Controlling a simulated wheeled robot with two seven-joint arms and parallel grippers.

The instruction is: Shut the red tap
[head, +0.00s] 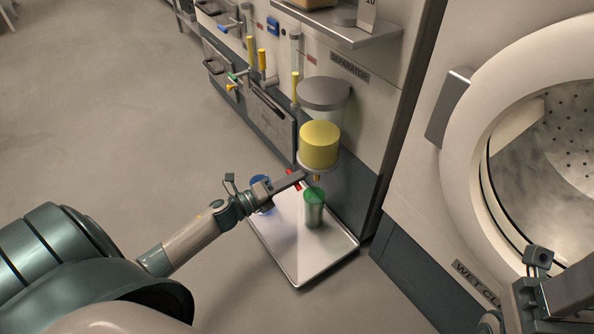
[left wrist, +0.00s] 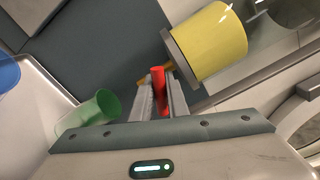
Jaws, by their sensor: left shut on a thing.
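The separator's vessel, with a yellow body (head: 319,146), hangs on the cabinet front below a grey lid. A brass spout (head: 317,178) points down under it. The red tap (head: 293,185) is at the vessel's underside, mostly covered by my left gripper (head: 299,178) in the head view. In the left wrist view the red handle (left wrist: 158,82) stands between the two fingers of my left gripper (left wrist: 162,90), which are shut on it. The exact angle of the tap is hard to tell. My right gripper shows only in part at the lower right (head: 545,290), its fingertips unclear.
A metal tray (head: 290,262) lies below the spout, with a green cup (head: 314,208) almost under it and a blue cup (head: 260,180) behind my left wrist. A round-doored machine (head: 470,130) stands on the right. Open floor (head: 100,110) lies left.

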